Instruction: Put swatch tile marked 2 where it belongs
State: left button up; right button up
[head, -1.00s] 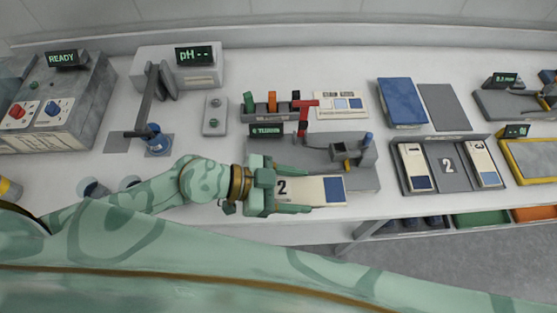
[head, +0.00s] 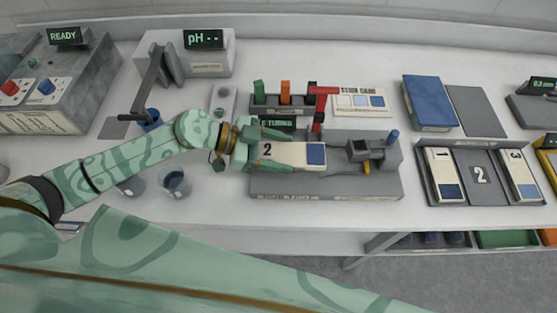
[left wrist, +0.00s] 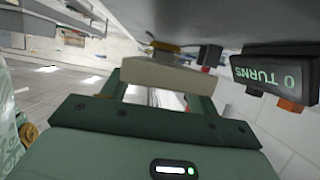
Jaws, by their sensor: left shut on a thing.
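My left gripper (head: 288,153) is shut on the cream swatch tile marked 2 (head: 292,156), which has a blue patch at its right end. In the left wrist view the tile's edge (left wrist: 165,73) sits between the fingers. At the right, a grey rack (head: 462,203) has a bare middle slot marked 2 (head: 481,175), between tile 1 (head: 443,172) and tile 3 (head: 521,176). My right gripper is not in view.
The fixture has a red post (head: 318,108) and a display (head: 277,122) reading 0 TURNS (left wrist: 268,77). A marker stand (head: 285,105), a swatch card (head: 360,102) and a blue pad (head: 430,102) lie behind. Cups (head: 175,182) stand left. The table's front edge is close.

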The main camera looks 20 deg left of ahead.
aim_at(277, 158)
pick_arm(q)
jog(key=shift+w+a+f, duration=0.1)
jog(key=shift+w+f, duration=0.1)
jog(key=shift+f, duration=0.1)
jog(key=shift+w+a+f+b, duration=0.15)
jog(key=shift+f+b, duration=0.05)
jog(key=shift+f, duration=0.6)
jog(key=shift+w+a+f+b, duration=0.1)
jog(key=shift+w+f+b, duration=0.1)
jog(key=shift+f, duration=0.6)
jog(key=o, duration=1.1)
jog(key=shift+s+f, duration=0.1)
jog(key=shift+f, duration=0.05)
